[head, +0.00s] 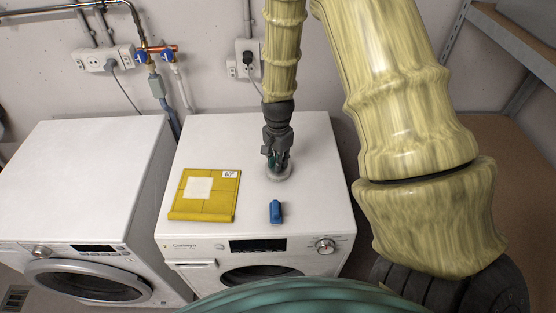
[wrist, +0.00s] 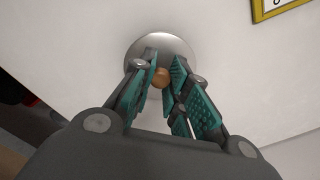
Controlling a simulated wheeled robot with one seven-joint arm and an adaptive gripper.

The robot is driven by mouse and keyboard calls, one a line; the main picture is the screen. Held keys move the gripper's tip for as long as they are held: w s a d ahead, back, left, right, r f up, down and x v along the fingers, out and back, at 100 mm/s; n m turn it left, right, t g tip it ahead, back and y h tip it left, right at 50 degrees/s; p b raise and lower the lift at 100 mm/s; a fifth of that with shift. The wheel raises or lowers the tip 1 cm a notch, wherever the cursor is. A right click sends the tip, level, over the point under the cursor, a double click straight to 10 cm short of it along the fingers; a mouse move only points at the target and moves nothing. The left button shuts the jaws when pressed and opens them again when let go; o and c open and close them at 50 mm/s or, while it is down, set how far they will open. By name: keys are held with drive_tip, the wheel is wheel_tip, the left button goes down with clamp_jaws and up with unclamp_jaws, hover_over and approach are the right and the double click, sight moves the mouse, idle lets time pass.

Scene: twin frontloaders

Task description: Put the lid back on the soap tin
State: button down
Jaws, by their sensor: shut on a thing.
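My gripper (head: 278,157) points down over the right-hand machine's top. It is shut on the round wooden knob (wrist: 161,77) of the lid. The lid (wrist: 148,47) is a round, shiny grey metal disc; in the head view it shows as a small grey round (head: 279,174) under my fingertips. In the wrist view the teal finger pads (wrist: 164,92) stand on both sides of the knob. I see no separate soap tin. I cannot tell whether anything is under the lid, or whether it touches the surface.
The lid is over a white frontloader (head: 320,190). A yellow mat (head: 228,198) with a white square and a "60°" label lies left, and a small blue object (head: 276,212) lies in front. A second frontloader (head: 85,175) stands left, across a narrow gap. Pipes (head: 140,50) run behind.

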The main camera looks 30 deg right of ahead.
drive_tip(key=c, duration=0.8)
unclamp_jaws()
drive_tip(key=shift+r, duration=0.15)
drive_tip(key=shift+r+p, duration=2.8)
drive_tip(key=shift+r, duration=0.6)
clamp_jaws()
